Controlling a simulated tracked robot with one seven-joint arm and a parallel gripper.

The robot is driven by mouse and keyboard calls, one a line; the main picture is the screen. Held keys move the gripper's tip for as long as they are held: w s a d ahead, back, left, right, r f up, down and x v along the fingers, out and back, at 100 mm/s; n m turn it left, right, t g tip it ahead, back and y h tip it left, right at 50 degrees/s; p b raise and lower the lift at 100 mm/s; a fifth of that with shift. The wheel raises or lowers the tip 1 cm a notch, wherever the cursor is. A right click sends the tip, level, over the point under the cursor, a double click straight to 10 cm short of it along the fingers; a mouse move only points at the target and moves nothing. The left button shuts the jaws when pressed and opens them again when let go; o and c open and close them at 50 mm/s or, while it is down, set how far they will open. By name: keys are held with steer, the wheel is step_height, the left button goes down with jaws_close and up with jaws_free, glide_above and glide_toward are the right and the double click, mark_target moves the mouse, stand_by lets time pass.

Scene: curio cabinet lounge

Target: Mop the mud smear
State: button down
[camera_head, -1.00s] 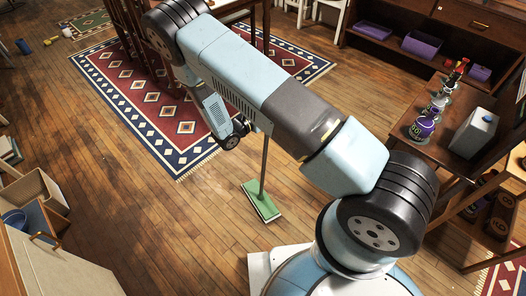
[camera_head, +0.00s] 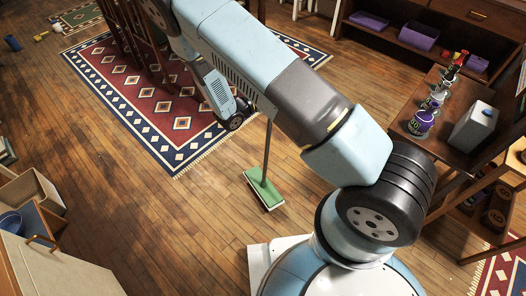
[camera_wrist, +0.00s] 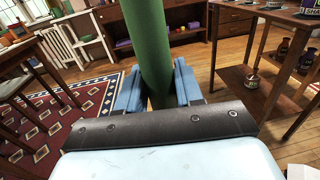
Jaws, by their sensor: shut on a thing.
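The mop has a flat green head (camera_head: 264,188) with a pale edge, resting on or just above the wooden floor in the head view. Its thin handle (camera_head: 267,150) rises nearly upright to my gripper, which my arm largely hides there. In the wrist view the thick green handle (camera_wrist: 148,35) passes between the blue fingers of my gripper (camera_wrist: 158,88), which is shut on it. I cannot clearly make out the mud smear; a faint paler patch (camera_head: 207,182) shows on the floor left of the mop head, but I cannot tell what it is.
A red and blue patterned rug (camera_head: 165,140) lies left of and beyond the mop. A wooden shelf table (camera_head: 440,135) with bottles and a white canister (camera_head: 474,126) stands at right. A cabinet (camera_head: 50,265) is at lower left. Floor around the mop head is clear.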

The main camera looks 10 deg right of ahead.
steer(key=shift+r, duration=1.05)
steer(key=shift+d, duration=0.1)
